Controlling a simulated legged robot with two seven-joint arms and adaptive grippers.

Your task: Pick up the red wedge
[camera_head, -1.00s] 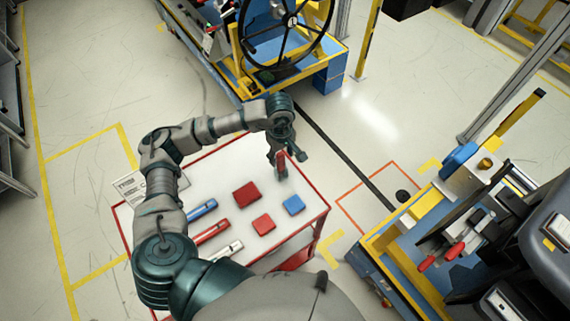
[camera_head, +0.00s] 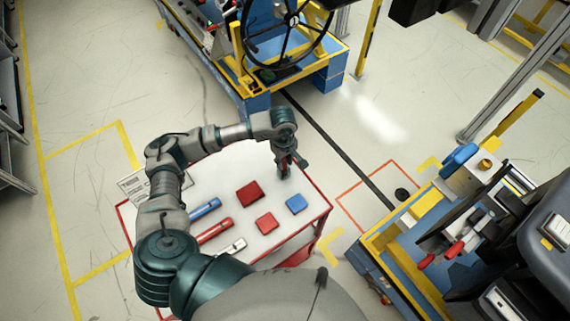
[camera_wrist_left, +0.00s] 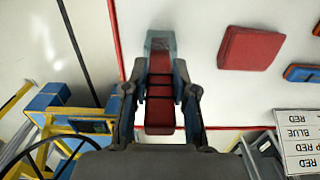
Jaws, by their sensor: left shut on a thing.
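The red wedge (camera_wrist_left: 159,108) is a narrow red piece with a grey-teal end, seen in the left wrist view between my fingers. My left gripper (camera_wrist_left: 160,90) is shut on it, one finger along each side. In the head view my left gripper (camera_head: 287,167) points down at the far right part of the white, red-edged table (camera_head: 225,172). The wedge is mostly hidden there by the fingers. I cannot tell whether it touches the table top. My right gripper is not in view.
On the table lie a dark red block (camera_head: 250,194), a smaller red block (camera_head: 267,223), a blue block (camera_head: 296,204), and blue (camera_head: 205,208) and red (camera_head: 214,231) bars. A blue-yellow steering-wheel stand (camera_head: 290,75) is behind; a machine (camera_head: 450,240) stands right.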

